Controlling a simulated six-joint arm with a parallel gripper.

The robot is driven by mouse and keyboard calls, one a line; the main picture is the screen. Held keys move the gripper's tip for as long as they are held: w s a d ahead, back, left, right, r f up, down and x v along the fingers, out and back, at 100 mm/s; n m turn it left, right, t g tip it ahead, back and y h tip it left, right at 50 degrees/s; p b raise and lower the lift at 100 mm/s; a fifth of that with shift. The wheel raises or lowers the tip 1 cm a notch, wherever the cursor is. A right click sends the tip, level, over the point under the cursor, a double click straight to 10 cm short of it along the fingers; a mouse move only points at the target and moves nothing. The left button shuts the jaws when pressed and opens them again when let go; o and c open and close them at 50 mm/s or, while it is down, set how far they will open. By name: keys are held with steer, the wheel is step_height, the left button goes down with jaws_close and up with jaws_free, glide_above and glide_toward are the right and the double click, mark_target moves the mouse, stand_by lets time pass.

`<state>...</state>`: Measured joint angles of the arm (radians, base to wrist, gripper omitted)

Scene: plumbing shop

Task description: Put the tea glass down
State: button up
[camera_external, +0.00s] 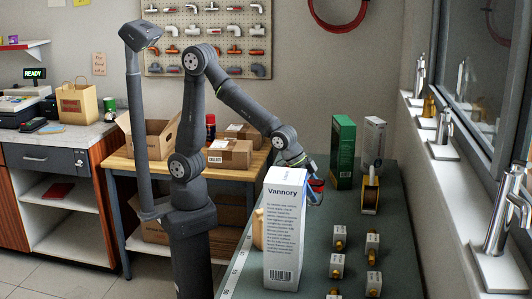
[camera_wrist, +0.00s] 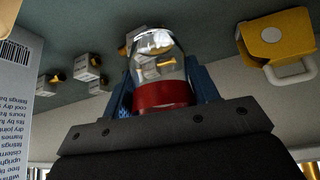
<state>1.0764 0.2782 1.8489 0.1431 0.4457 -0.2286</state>
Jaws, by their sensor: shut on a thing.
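My gripper (camera_external: 313,190) is over the green bench top (camera_external: 340,215), partly hidden behind a tall white box in the external view. In the wrist view its two blue fingers (camera_wrist: 163,88) are shut on the tea glass (camera_wrist: 160,62) from both sides. The glass is clear, with a red band (camera_wrist: 163,95) near the gripper's palm. In the external view only a small red and clear patch shows at the fingers. I cannot tell whether the glass touches the bench.
The white Vannory box (camera_external: 283,230) stands close in front of my gripper. Several small tagged brass fittings (camera_external: 337,265) stand in the near right area. Taps line the windowsill.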

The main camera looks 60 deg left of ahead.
steer(key=w+f, duration=0.2)
steer(key=w, duration=0.1)
steer(key=w+a+f, duration=0.1)
steer(key=w+f, duration=0.1)
steer(key=w, duration=0.2)
steer(key=w+a+f, duration=0.1)
steer(key=w+f, duration=0.1)
steer(key=w, duration=0.2)
steer(key=shift+a+f, duration=0.1)
steer(key=shift+f, duration=2.3)
steer(key=o, duration=0.6)
steer(key=shift+f, duration=0.2)
steer(key=o, duration=0.5)
steer(key=shift+r, duration=0.15)
steer(key=shift+r, duration=0.2)
steer(key=v, duration=1.1)
steer(key=shift+a+r, duration=0.25)
steer(key=shift+r, duration=0.05)
steer(key=shift+s, duration=0.15)
